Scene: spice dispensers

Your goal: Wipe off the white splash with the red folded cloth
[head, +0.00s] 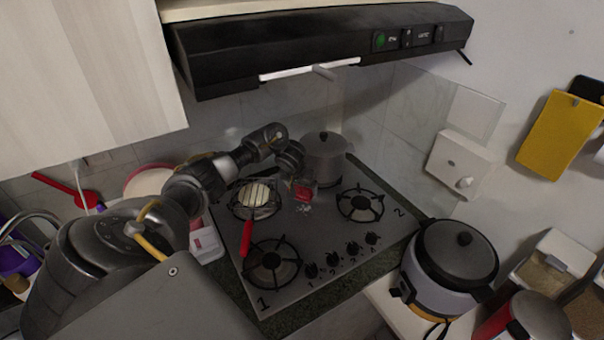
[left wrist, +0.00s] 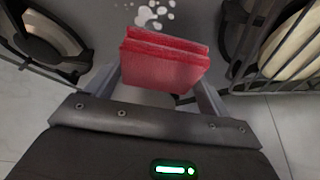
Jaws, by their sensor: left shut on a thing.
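The red folded cloth (left wrist: 163,68) is between the fingers of my left gripper (left wrist: 160,82), which is shut on it. In the head view the cloth (head: 305,192) is over the middle of the stove top, between the burners. The white splash (head: 303,208) shows as small pale spots on the stove surface just in front of the cloth. In the left wrist view the splash (left wrist: 152,14) lies just beyond the cloth's far edge. I cannot tell whether the cloth touches the stove. My right gripper is not in view.
A pan with a red handle (head: 246,238) sits on the back left burner, left of the cloth. A lidded pot (head: 324,158) stands behind it. The right burner (head: 360,203) and front left burner (head: 271,263) are bare. The range hood (head: 320,50) hangs above.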

